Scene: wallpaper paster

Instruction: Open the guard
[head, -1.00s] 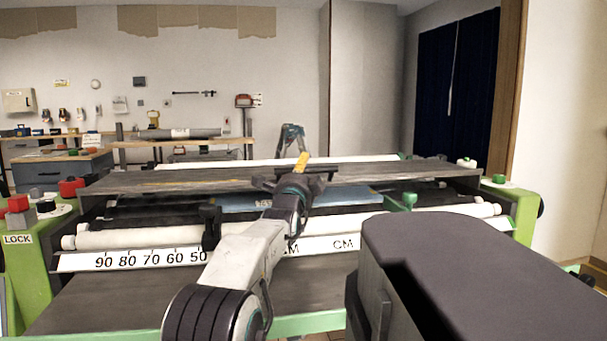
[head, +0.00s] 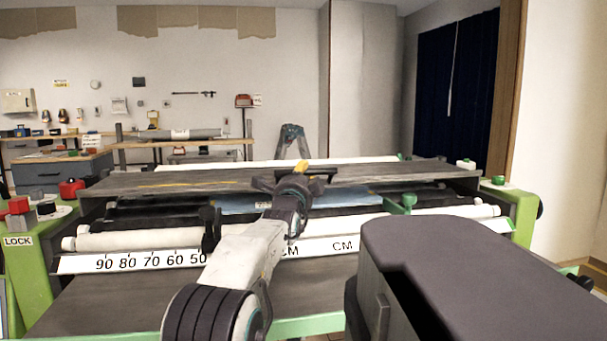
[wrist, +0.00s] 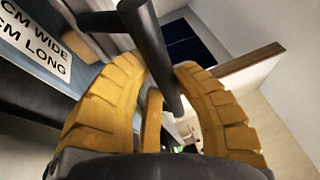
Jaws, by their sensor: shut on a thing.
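The guard (head: 400,178) is a long dark flat panel lying across the top of the paster. A dark bar handle (head: 318,170) shows at its middle, partly hidden by my gripper (head: 300,168). In the wrist view, my yellow-fingered gripper (wrist: 160,70) has the dark round handle bar (wrist: 148,32) between its fingers. A shorter bar joins it at the upper left. The gripper is shut on the handle; the exact finger contact is hard to see.
White rollers (head: 130,240) and a numbered scale (head: 150,260) lie in front of the guard. Green side frames (head: 25,280) stand at both ends, with a red button (head: 19,204) on the left.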

